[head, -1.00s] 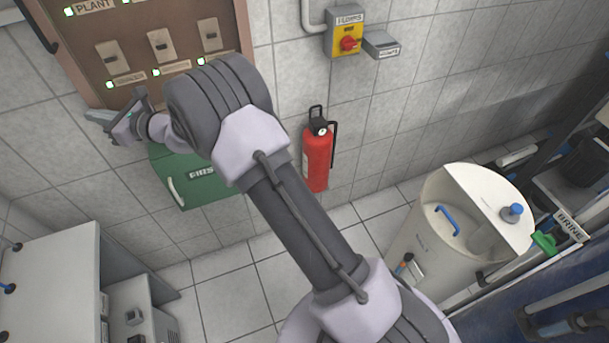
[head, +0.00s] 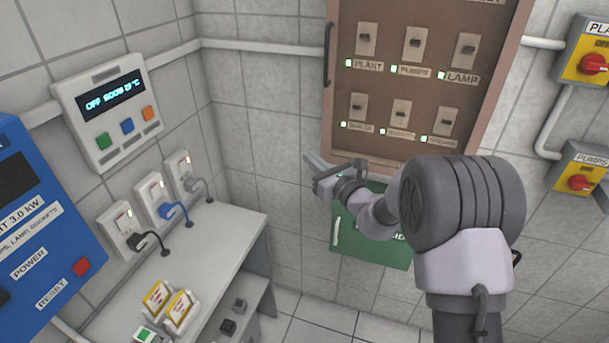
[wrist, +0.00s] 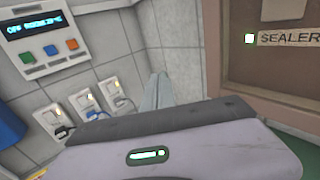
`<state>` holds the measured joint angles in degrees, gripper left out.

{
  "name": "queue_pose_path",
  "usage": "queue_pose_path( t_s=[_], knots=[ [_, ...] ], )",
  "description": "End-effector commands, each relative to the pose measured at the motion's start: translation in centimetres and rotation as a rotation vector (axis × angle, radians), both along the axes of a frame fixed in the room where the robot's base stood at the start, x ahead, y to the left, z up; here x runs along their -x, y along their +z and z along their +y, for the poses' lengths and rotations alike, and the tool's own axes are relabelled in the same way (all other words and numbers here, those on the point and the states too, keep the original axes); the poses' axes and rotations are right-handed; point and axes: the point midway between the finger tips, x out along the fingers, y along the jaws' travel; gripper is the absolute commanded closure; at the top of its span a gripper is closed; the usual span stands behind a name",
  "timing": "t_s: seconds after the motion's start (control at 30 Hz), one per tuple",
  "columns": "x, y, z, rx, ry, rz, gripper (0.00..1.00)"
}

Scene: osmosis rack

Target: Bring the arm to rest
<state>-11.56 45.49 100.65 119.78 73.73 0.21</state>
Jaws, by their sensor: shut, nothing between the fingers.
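My gripper (head: 312,165) is at the end of my raised, bent arm, in the middle of the head view. It is in front of the wall, just left of the lower edge of the brown breaker panel (head: 387,82). Its fingers are together and hold nothing. In the wrist view the closed fingers (wrist: 157,92) point toward the tiled wall, between the sockets and the panel. My arm hides part of the green box (head: 365,240) below the panel.
A white controller (head: 108,108) and several sockets (head: 152,195) with plugs are on the left wall. A white bench (head: 215,255) stands below, with yellow-and-white items (head: 180,310) on it. A blue unit (head: 40,220) is far left. Yellow switches (head: 580,170) are at right.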

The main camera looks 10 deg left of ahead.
Motion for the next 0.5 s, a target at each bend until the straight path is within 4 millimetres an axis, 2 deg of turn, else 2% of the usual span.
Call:
queue_pose_path(
  t_s=[0.1,0.2,0.37,0.43,0.47,0.5],
  knots=[
    [2.7,0.0,0.3,-0.001,0.001,0.002,1.00],
    [4.2,0.0,0.6,-0.001,0.001,0.001,1.00],
    [5.0,0.0,0.6,0.001,0.001,-0.001,1.00],
    [5.7,0.8,0.9,0.021,0.033,-0.022,1.00],
    [6.6,1.6,1.1,0.044,0.067,-0.042,1.00],
    [8.5,3.0,1.5,0.094,0.135,-0.086,1.00]
  ],
)
